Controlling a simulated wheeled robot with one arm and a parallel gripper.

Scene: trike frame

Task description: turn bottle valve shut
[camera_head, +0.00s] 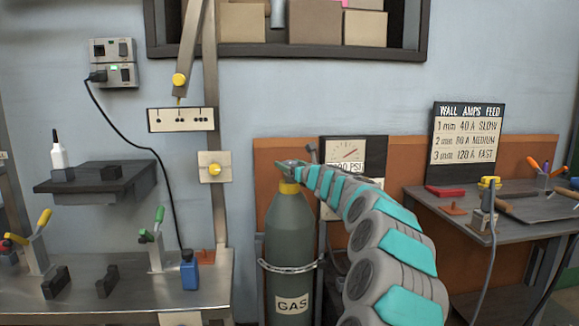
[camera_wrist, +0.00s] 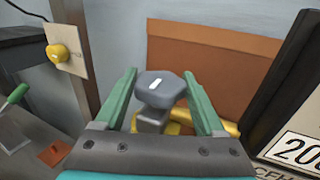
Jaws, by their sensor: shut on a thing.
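The gas bottle (camera_head: 290,245) is a dark grey-green cylinder labelled GAS, standing upright with a chain around it and a yellow collar (camera_head: 289,188) at its neck. Its valve knob (camera_wrist: 160,87) is grey with a white mark on top, seen in the wrist view above a grey stem and yellow fitting. My gripper (camera_wrist: 160,90) has green fingers, one on each side of the knob, shut on it. In the head view my gripper (camera_head: 289,164) is at the bottle's top and mostly hides the knob.
A pressure gauge panel (camera_head: 347,155) stands right behind my arm. A metal bench (camera_head: 130,295) with clamps and a blue bottle (camera_head: 189,272) is at left. Another bench (camera_head: 470,215) with tools is at right. An orange board (camera_head: 270,160) backs the gas bottle.

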